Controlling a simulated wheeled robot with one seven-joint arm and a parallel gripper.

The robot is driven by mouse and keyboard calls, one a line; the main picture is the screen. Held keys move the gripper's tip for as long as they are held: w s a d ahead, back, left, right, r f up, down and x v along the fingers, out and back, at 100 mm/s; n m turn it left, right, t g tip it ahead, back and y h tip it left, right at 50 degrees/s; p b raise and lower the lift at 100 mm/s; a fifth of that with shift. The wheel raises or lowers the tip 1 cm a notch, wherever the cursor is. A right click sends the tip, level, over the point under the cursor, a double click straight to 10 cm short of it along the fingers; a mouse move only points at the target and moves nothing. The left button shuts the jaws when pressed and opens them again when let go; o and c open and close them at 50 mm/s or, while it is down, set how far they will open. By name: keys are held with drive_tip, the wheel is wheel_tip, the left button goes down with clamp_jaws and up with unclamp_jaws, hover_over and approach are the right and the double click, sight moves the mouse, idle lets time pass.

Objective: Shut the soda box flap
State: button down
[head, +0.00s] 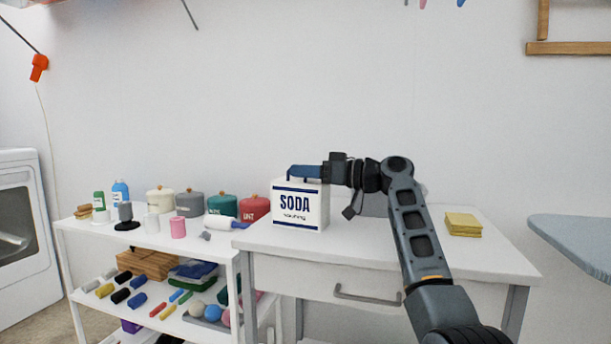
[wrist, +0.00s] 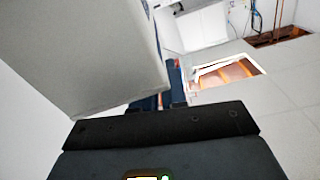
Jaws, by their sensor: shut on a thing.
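The soda box (head: 300,206) is a white carton with dark blue bands and the word SODA. It stands upright at the left end of the white table. My gripper (head: 290,173) lies level across the top of the box, coming from the right, with its fingertips near the top left edge. It is shut on the box's flap at the top; the flap itself is mostly hidden and its angle cannot be told. In the wrist view, the dark blue fingers (wrist: 162,92) show beside a large pale panel (wrist: 110,50), which seems to be part of the box.
The white table (head: 370,240) has a drawer with a grey handle. Yellow sponges or cloths (head: 463,224) lie at its right. A shelf (head: 140,243) on the left holds canisters, bottles and cups. An ironing board (head: 575,243) is at far right. The table front is clear.

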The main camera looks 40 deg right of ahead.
drive_tip(key=shift+f, duration=0.1)
drive_tip(key=c, duration=1.2)
unclamp_jaws()
drive_tip(key=shift+c, duration=0.2)
drive_tip(key=p+v, duration=0.1)
drive_tip(key=v, duration=0.7)
drive_tip(key=shift+w, duration=0.1)
